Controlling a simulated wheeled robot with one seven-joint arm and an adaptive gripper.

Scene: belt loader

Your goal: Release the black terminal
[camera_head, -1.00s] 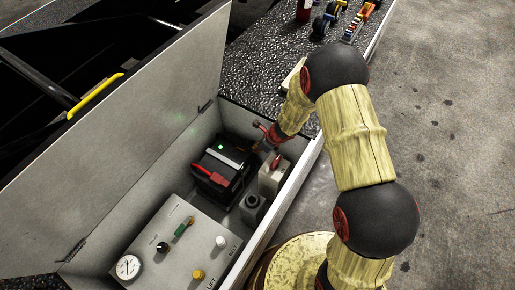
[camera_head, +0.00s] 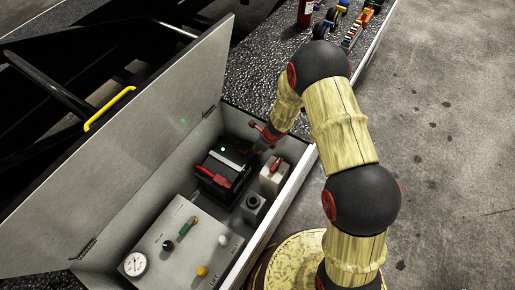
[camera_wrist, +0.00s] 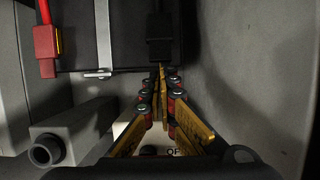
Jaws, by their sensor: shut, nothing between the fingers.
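The black terminal (camera_wrist: 160,48) sits at the edge of the black battery (camera_wrist: 125,30), with a black cable running up from it. My gripper (camera_wrist: 161,72) is shut and empty, its fingertips together just in front of the terminal's lower end. I cannot tell whether they touch it. The red terminal (camera_wrist: 46,40) is on the battery to the left, past a grey strap (camera_wrist: 103,35). In the head view the battery (camera_head: 238,179) is inside the open grey box and my gripper (camera_head: 262,146) is at its right side. The black terminal is not clear there.
The box wall (camera_wrist: 235,60) is close on the right. A grey block with a round opening (camera_wrist: 70,135) is at lower left. A red switch (camera_head: 278,163) stands right of the battery. The control panel (camera_head: 180,245) is in front, and the raised lid (camera_head: 120,150) is left.

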